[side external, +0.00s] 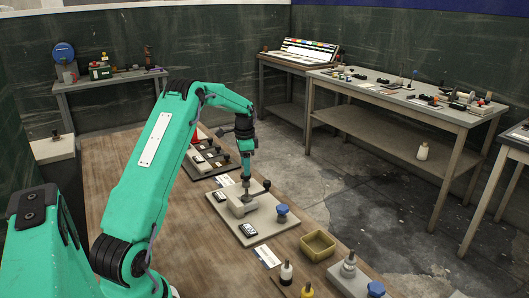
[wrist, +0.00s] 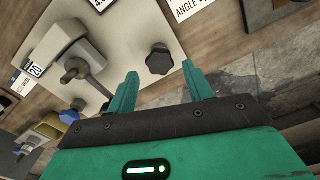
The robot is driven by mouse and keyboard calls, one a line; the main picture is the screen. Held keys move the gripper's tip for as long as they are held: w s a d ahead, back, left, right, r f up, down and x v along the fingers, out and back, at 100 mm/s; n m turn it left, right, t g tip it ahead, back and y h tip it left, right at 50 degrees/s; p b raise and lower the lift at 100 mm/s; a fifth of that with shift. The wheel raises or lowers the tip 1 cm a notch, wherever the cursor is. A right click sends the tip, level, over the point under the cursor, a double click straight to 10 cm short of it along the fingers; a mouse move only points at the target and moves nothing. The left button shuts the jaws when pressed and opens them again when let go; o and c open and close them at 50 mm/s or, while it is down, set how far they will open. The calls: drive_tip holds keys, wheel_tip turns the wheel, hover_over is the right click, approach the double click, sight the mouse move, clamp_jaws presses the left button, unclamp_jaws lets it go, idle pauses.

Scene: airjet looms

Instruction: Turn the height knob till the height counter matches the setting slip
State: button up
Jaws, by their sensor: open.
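My gripper (side external: 246,178) points down over the far part of a pale plate (side external: 240,238). In the wrist view my gripper (wrist: 160,72) is open, with a dark lobed knob (wrist: 159,59) just beyond and between the fingertips, apparently untouched. The dark knob also shows in the side view (side external: 266,185). A blue knob (side external: 282,213) is nearer on the plate. One counter (wrist: 36,69) reads about 20; another (wrist: 99,4) is cut off after a 4. A white slip (wrist: 192,7) shows "ANGLE", partly cropped. Another slip (side external: 266,257) is unreadable. Which knob is height I cannot tell.
A grey block (wrist: 64,50) with a dark spindle stands on the plate beside the gripper. A yellow tray (side external: 318,245) and several bottles stand nearer on the wooden bench. A dark panel (side external: 207,158) lies behind. Bare wood is free to the left.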

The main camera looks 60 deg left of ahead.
sight(246, 177)
drive_tip(key=shift+f, duration=1.3)
drive_tip(key=shift+f, duration=0.1)
drive_tip(key=c, duration=0.7)
